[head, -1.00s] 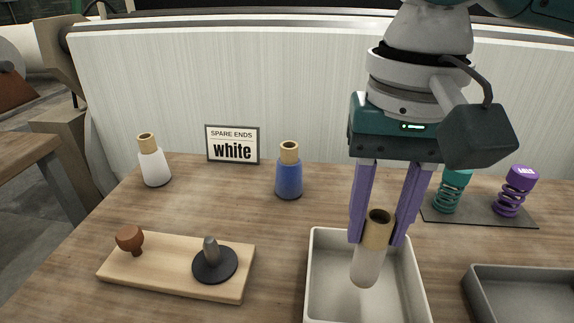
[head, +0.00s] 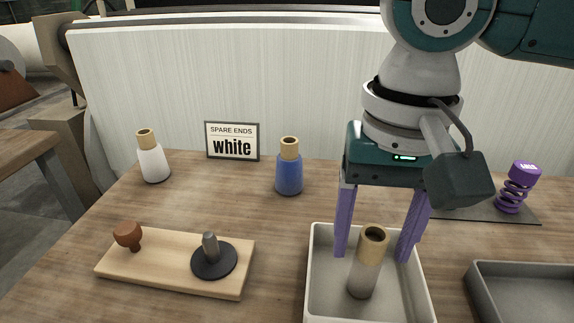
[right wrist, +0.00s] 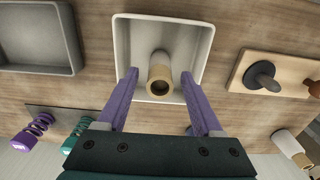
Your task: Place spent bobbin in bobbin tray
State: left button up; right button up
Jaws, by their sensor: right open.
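The spent bobbin (head: 364,270), a pale tube with a tan wooden top, stands roughly upright inside the white bobbin tray (head: 318,292). It also shows in the right wrist view (right wrist: 160,75), within the tray (right wrist: 122,45). My right gripper (head: 373,256) is open, with its purple fingers on either side of the bobbin's top and a gap on both sides. In the right wrist view the fingers (right wrist: 160,82) are spread apart around the bobbin. My left gripper is not in view.
A white bobbin (head: 152,158) and a blue bobbin (head: 289,170) stand behind, by the "white" sign (head: 232,142). A wooden board (head: 160,269) with a peg lies left of the tray. A grey tray (head: 520,290) and a purple spring (head: 515,190) are at right.

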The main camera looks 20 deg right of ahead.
notch_tip(320, 180, up, 12)
jog(key=p, duration=0.3)
jog(key=s+a+f+n+t+y, duration=0.2)
jog(key=s+a+f+n+y, duration=0.2)
jog(key=a+f+n, duration=0.5)
jog(key=s+d+f+h, duration=0.1)
jog(key=s+d, duration=0.1)
jog(key=s+d+f+t+h, duration=0.1)
jog(key=s+d, duration=0.2)
jog(key=s+d+f+h, duration=0.1)
jog(key=s+d, duration=0.2)
jog(key=shift+s+d+f+m+t+h, duration=0.1)
jog(key=shift+s+f+m+t+h, duration=0.05)
jog(key=shift+f+m+t+h, duration=0.2)
